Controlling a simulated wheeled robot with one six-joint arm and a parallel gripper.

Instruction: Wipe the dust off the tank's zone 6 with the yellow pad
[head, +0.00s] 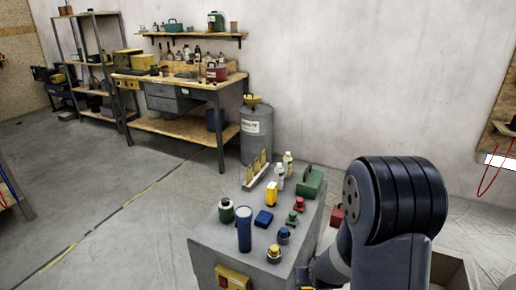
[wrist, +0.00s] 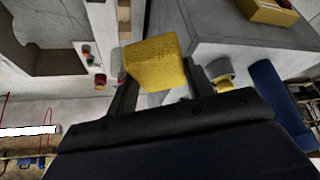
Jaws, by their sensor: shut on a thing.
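My gripper (wrist: 158,82) is shut on the yellow pad (wrist: 155,62), a rough yellow block between the two fingers in the wrist view. In the head view my arm covers most of the gripper at the lower edge, right of the grey cabinet, and the pad cannot be made out there. I cannot see a tank with marked zones. A grey drum (head: 257,136) with a white label and a yellow funnel on top stands behind the cabinet; I cannot tell if it is the tank.
The grey cabinet (head: 220,244) holds a blue cylinder (head: 244,229), a yellow bottle (head: 271,194), a green case (head: 311,182) and several small items. A workbench (head: 176,127) and shelving stand at the back left. The floor at left is clear.

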